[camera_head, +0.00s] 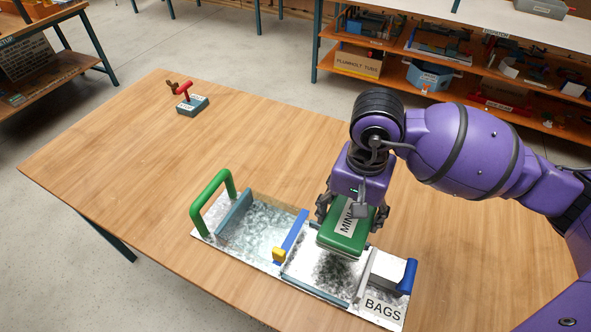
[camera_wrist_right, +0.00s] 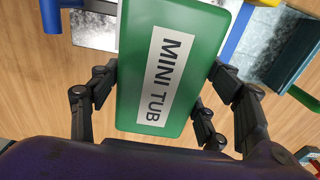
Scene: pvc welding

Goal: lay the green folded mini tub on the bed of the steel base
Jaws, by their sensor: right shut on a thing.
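The green folded mini tub (camera_head: 343,232) is a flat green block with a white "MINI TUB" label. My right gripper (camera_head: 351,212) is shut on it, with fingers on two opposite sides. In the right wrist view the tub (camera_wrist_right: 172,65) fills the middle, between the fingers of the gripper (camera_wrist_right: 160,92). The steel base (camera_head: 262,232) is a long speckled grey tray on the table, split into sections. The tub is over its middle section, apparently just above it, with a dark patch below. The tub hides part of that section. My left gripper is not in view.
A green hoop handle (camera_head: 212,200) rises at the base's left end. A blue bar with a yellow end (camera_head: 279,254) divides the sections. A white block (camera_head: 388,268) and "BAGS" label occupy the right end. A small red-handled tool (camera_head: 190,102) stands far left. Much wooden table (camera_head: 130,160) is clear.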

